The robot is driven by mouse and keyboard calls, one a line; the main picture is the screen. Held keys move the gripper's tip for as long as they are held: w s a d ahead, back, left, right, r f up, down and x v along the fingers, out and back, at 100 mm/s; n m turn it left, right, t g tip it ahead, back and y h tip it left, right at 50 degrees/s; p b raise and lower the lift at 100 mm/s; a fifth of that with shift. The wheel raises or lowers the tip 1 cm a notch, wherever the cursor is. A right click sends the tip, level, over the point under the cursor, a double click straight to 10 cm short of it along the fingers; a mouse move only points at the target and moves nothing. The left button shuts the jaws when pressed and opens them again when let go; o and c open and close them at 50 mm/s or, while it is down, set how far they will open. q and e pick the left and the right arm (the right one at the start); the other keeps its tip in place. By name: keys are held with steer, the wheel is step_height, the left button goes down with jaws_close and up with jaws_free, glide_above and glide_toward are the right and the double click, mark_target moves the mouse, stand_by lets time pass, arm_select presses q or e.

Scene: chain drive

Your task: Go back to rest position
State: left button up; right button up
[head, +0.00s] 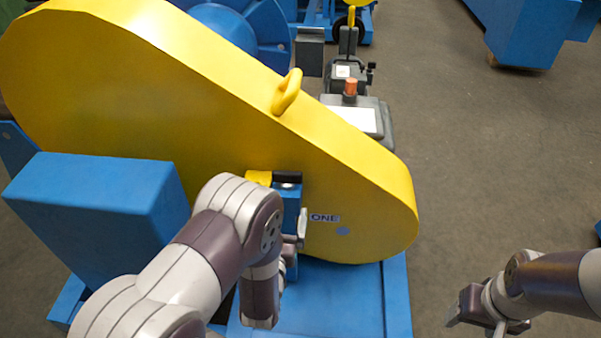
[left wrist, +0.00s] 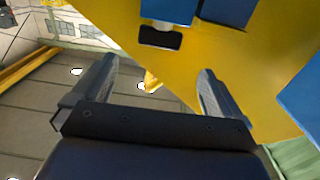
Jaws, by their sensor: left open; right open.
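A large yellow guard (head: 120,70) with a yellow loop handle (head: 287,92) and a label "ONE" (head: 324,218) stands over a blue base (head: 318,300). A blue block (head: 291,206) with a black piece (head: 287,177) is on its near face. My left arm reaches in front of the guard, and its gripper is mostly hidden in the head view. In the left wrist view my left gripper (left wrist: 155,88) is open with nothing between its fingers; the yellow guard (left wrist: 235,60) lies beyond them. My right gripper (head: 476,322) is open and empty above the floor at lower right.
A blue box-shaped housing (head: 95,205) stands close to my left arm. A grey machine part with an orange knob (head: 350,87) is behind the guard. Blue equipment (head: 520,30) stands at the far right. The brown floor (head: 480,150) right of the guard is clear.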

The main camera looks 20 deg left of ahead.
arm_select(q)
steer(key=s+d+f+m+g+h, duration=0.1)
steer(key=s+d+f+g+h, duration=0.25)
steer(key=f+g, duration=0.65)
steer(key=s+d+r+m+g, duration=0.1)
steer(key=s+r+m+g, duration=0.1)
steer(key=s+r+g, duration=0.65)
step_height(320, 180, up, 32)
steer(key=w+t+p, duration=0.1)
steer(key=t+p, duration=0.1)
steer(key=p, duration=2.6)
steer(key=shift+a+r+h, duration=0.15)
steer(key=shift+h, duration=0.3)
